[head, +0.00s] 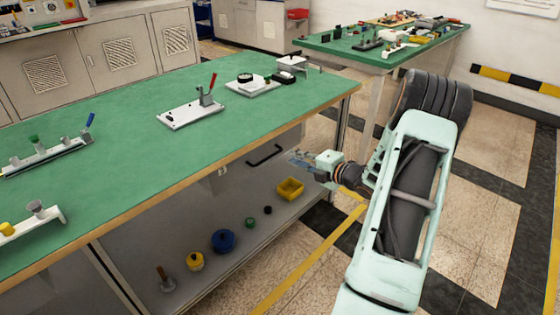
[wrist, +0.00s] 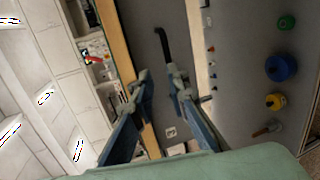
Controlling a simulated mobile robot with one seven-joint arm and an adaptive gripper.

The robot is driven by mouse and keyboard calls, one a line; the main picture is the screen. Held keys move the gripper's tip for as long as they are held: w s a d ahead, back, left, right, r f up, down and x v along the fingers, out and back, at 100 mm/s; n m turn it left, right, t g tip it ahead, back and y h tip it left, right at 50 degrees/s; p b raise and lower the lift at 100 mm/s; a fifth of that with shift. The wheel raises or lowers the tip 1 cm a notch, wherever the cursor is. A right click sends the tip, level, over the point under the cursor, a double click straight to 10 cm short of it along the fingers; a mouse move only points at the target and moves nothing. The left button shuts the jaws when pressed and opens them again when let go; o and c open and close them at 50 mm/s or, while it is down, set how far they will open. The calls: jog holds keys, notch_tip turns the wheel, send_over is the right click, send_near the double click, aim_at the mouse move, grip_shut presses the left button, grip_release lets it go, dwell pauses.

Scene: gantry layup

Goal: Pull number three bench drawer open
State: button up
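A grey drawer front (head: 285,143) with a black bar handle (head: 265,155) sits under the wooden edge of the green-topped bench (head: 130,130). My gripper (head: 298,160) is just right of the handle in the head view. In the wrist view my gripper (wrist: 160,82) has its two blue fingers spread apart with nothing between them. The handle (wrist: 165,45) lies beyond the fingertips, roughly in line with the gap, and appears apart from them.
A lower shelf (head: 215,255) holds a yellow bin (head: 289,189), a blue spool (head: 223,240) and several small items. Fixtures, including a red-handled clamp (head: 207,95), stand on the benchtop. Another green bench (head: 385,48) is behind. Floor to the front right is open.

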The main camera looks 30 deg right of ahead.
aim_at(270, 156)
jog(key=shift+y, duration=0.6)
jog(key=x, duration=0.3)
jog(key=a+f+b+x, duration=0.1)
jog(key=x, duration=0.3)
jog(key=s+b+x, duration=0.1)
jog(key=x, duration=0.3)
jog(key=shift+w+a+f, duration=0.2)
jog(key=shift+a+f, duration=0.05)
jog(key=shift+f, duration=0.05)
grip_shut()
jog(key=shift+s+d, duration=0.1)
